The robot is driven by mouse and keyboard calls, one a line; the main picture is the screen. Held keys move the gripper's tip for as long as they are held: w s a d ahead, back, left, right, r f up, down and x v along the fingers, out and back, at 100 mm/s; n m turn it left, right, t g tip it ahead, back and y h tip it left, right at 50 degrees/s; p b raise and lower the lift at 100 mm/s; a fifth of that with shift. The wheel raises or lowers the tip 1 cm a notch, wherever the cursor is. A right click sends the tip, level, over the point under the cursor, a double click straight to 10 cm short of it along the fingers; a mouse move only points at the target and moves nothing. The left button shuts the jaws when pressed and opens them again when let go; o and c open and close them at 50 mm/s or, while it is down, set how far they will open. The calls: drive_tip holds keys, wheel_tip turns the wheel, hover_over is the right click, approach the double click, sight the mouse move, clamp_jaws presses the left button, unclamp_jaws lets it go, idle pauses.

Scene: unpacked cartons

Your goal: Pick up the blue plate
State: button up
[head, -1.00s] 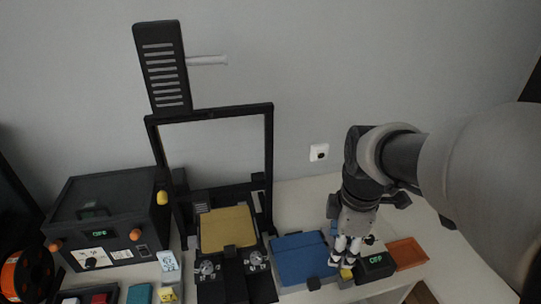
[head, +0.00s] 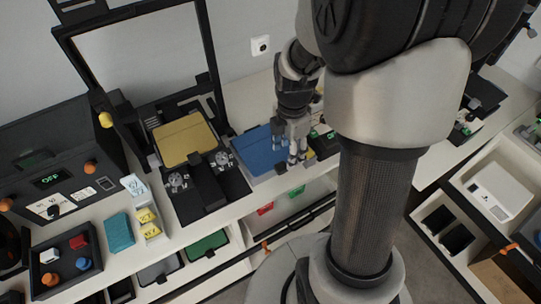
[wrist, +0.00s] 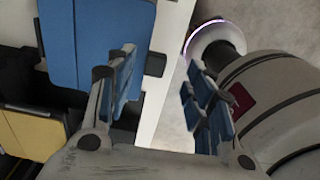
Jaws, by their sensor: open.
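The blue plate (head: 256,148) lies flat on the white counter, to the right of the black machine with the yellow plate (head: 184,139). My gripper (head: 297,157) points down close by the plate's right edge in the head view. In the wrist view the blue plate (wrist: 98,40) fills the upper left, with a dark tab on its edge. My gripper (wrist: 165,95) is open there, its blue-padded fingers apart with nothing between them. One finger overlaps the plate's edge in the picture; I cannot tell whether they touch.
A small black box (head: 325,143) stands just right of my gripper. Left are a teal block (head: 118,231), small yellow-labelled boxes (head: 149,222) and a black tray (head: 68,262) of coloured pieces. Bins, one green (head: 207,245), sit below the counter. My arm column hides part of the right side.

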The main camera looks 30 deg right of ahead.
sight(285, 164)
drive_tip(key=f, duration=0.2)
drive_tip(key=f+b, duration=0.1)
drive_tip(key=f, duration=0.1)
drive_tip(key=f+b, duration=0.1)
drive_tip(key=f, duration=0.1)
drive_tip(key=shift+w+a, duration=0.15)
drive_tip(key=shift+a, duration=0.1)
drive_tip(key=shift+r, duration=0.15)
drive_tip(key=shift+c, duration=0.5)
clamp_jaws()
